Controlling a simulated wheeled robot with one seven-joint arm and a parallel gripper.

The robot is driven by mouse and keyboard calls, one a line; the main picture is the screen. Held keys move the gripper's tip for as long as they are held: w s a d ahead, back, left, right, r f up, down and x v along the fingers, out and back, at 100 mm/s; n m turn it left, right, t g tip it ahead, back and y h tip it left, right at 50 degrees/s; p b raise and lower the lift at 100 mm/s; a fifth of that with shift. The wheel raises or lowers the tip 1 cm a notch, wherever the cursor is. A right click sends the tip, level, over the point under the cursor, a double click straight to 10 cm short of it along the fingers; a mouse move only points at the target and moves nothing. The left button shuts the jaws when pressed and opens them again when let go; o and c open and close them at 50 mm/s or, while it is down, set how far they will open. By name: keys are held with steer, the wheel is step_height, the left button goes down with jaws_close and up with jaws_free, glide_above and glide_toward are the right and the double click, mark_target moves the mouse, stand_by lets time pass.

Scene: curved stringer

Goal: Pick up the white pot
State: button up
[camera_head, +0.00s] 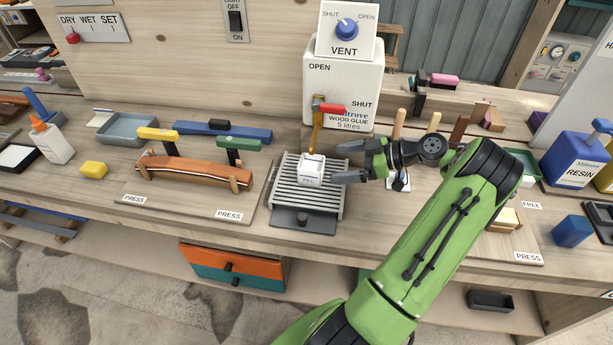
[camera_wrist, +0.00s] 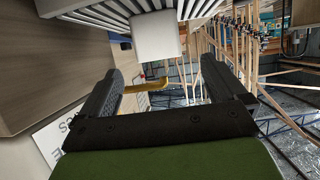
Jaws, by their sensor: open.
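The white pot (camera_head: 311,172), a small square container with a label on its front, stands on the slatted grey rack (camera_head: 283,190) under the brass spout of the glue container's tap. My gripper (camera_head: 343,162) is open and empty, just to the right of the pot, with its fingers pointing left toward it. In the wrist view the pot (camera_wrist: 156,36) shows beyond the gap between my fingertips (camera_wrist: 160,75), apart from them. The pot's inside is too small to make out.
The white wood glue container (camera_head: 345,85) with its red tap handle (camera_head: 332,109) stands behind the rack, the spout close above the pot. A clamped curved wooden piece (camera_head: 185,171) lies to the left. A blue resin can (camera_head: 575,158) stands at the far right.

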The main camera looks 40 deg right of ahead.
mark_target(305, 167)
steer(key=b+x, duration=0.1)
steer(key=x, duration=1)
steer(key=shift+f+b, duration=0.1)
steer(key=shift+b, duration=0.3)
steer(key=c, duration=1.2)
